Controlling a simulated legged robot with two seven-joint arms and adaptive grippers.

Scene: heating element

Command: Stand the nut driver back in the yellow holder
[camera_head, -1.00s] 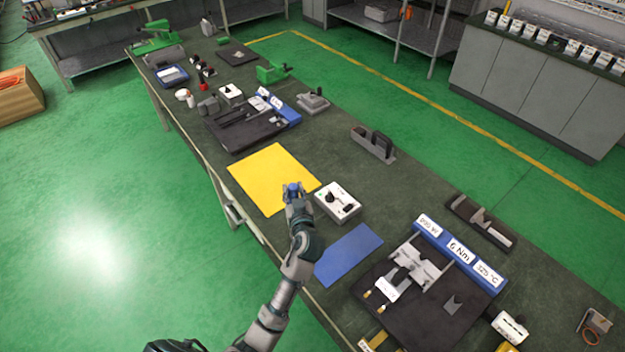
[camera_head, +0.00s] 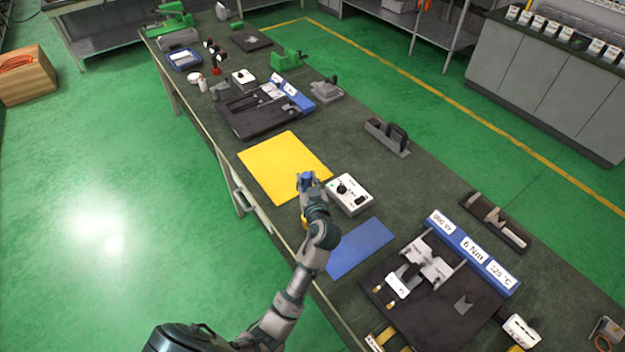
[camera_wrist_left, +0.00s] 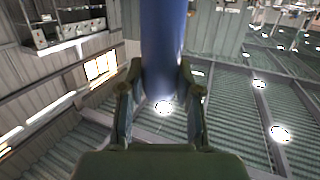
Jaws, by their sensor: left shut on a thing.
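My left gripper (camera_head: 310,190) is over the bench by the right corner of the yellow mat. It is shut on the nut driver (camera_head: 306,179), whose blue end shows above the fingers. In the left wrist view the fingers (camera_wrist_left: 162,95) press on both sides of its thick blue handle (camera_wrist_left: 163,40). Its lower part is hidden by my gripper. A small yellow piece (camera_head: 304,221) shows just left of my left wrist; it may be the yellow holder, mostly hidden by my arm. My right gripper is not in view.
A flat yellow mat (camera_head: 278,165) lies left of the gripper. A white box with a black knob (camera_head: 349,194) stands close on the right. A blue mat (camera_head: 361,247) and a black fixture board (camera_head: 430,315) lie nearer.

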